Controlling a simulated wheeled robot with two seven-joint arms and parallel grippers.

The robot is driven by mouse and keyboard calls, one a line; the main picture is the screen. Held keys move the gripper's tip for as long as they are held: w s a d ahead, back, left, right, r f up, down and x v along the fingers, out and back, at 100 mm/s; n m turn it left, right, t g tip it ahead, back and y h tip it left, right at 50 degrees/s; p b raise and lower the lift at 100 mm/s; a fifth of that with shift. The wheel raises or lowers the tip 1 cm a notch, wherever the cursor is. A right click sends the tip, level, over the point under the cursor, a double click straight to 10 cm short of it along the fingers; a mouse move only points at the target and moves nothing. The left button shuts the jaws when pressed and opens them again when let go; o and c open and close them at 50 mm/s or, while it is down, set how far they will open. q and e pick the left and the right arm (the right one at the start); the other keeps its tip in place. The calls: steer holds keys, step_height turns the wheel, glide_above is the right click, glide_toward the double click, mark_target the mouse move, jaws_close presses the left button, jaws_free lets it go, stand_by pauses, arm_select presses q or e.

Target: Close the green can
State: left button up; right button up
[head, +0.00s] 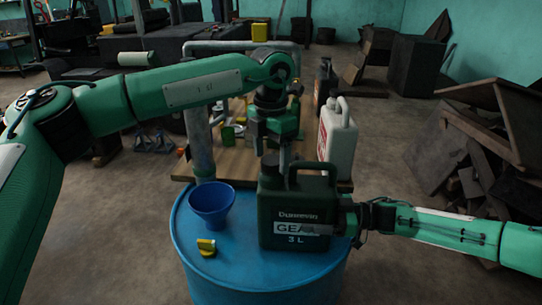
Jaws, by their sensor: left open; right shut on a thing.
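The dark green can (290,215), labelled "GEAR" in part and "3 L", stands upright on a blue drum (230,270). Its spout is at the top left and its handle at the top right. My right gripper (335,226) is shut on the can's right side, one finger across the front label. My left gripper (282,150) is open and points down just above the can's top. Whether its fingers touch the can I cannot tell. A small yellow piece, perhaps the cap (206,247), lies on the drum to the can's left.
A blue funnel (211,205) stands on the drum, left of the can. Behind is a wooden bench (235,163) with small items and a metal pipe. A white jug (337,135) stands there, close behind the can.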

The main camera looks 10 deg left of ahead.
arm_select(q)
step_height(320, 180, up, 11)
steer(key=shift+r, duration=0.15)
arm_select(e)
steer(key=shift+r, duration=0.1)
steer(key=o, duration=1.8)
steer(key=shift+c, duration=0.2)
steer(key=shift+d, duration=0.1)
arm_select(q)
steer(key=shift+f+b, duration=1.2)
arm_select(e)
steer(key=d, duration=1.3)
steer(key=shift+d, duration=0.35)
